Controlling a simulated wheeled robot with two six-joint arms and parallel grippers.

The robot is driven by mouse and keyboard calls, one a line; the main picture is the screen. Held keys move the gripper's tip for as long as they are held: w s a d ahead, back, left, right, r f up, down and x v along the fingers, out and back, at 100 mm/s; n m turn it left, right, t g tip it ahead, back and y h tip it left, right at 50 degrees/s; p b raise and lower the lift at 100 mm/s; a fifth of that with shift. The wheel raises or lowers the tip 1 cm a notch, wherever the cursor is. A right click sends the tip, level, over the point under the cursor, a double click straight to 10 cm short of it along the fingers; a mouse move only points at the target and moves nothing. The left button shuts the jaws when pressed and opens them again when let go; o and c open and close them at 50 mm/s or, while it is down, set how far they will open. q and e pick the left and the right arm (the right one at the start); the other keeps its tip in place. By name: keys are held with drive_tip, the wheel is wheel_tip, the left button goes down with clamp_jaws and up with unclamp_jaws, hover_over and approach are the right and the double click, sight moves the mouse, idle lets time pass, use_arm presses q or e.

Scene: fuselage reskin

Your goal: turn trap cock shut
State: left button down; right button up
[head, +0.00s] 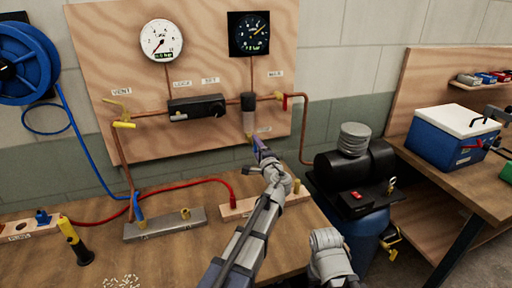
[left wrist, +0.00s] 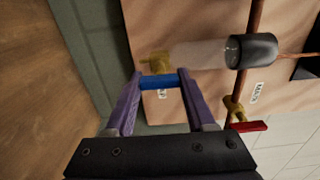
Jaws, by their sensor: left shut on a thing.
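The water trap hangs from the copper pipe on the plywood board, with a dark head (head: 248,102) and a pale bowl (head: 249,123). The left wrist view shows the same dark head (left wrist: 252,51) and pale bowl (left wrist: 198,54). A brass trap cock (left wrist: 155,63) sits at the bowl's end, with a blue handle (left wrist: 159,82) across it. My left gripper (head: 258,143) is just below the bowl. Its purple fingers (left wrist: 157,88) are shut on the blue handle, one at each end. In the head view, the gripper hides the cock's handle.
A red-handled main valve (head: 283,99) is right of the trap; a black regulator (head: 197,107) is left. Two gauges (head: 161,40) (head: 249,34) are above. A red hose (head: 180,184) crosses the bench. A black compressor (head: 355,168) stands to the right.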

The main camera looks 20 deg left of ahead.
use_arm(q)
drive_tip(key=shift+c, duration=1.2)
unclamp_jaws()
drive_tip(key=v, duration=0.8)
drive_tip(key=shift+w, duration=0.1)
